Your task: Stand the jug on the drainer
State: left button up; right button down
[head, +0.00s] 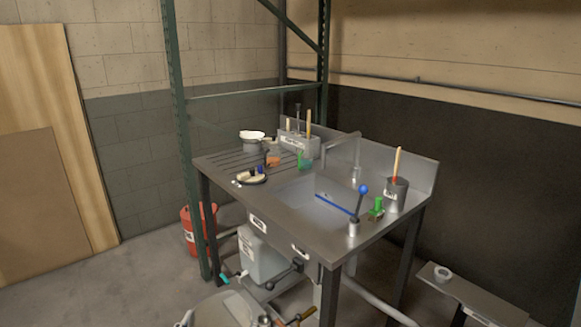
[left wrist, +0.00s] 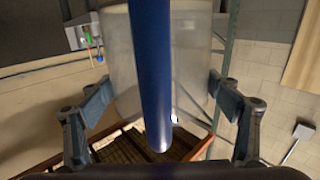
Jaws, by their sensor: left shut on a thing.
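In the left wrist view, a large translucent grey jug (left wrist: 120,60) with a thick blue upright handle (left wrist: 152,80) fills the middle. My left gripper (left wrist: 160,100) has a blue-grey finger on each side of the jug and is shut on it. The jug's base is not clear. In the head view, the drainer (head: 225,160) is the ribbed left part of the steel sink table. I cannot make out my left gripper with certainty in the head view. My right gripper is not in view.
A white pot (head: 252,138), a pale round item (head: 251,176) and small orange and green items stand on or around the drainer. Its front left is mostly bare. The sink basin (head: 315,202) lies to its right. A green rack post (head: 182,130) stands close to the table's left.

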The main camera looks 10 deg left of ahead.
aim_at(246, 168)
jog(key=i+j+u, duration=0.1)
jog(key=i+j, duration=0.9)
jog(key=j, duration=0.05)
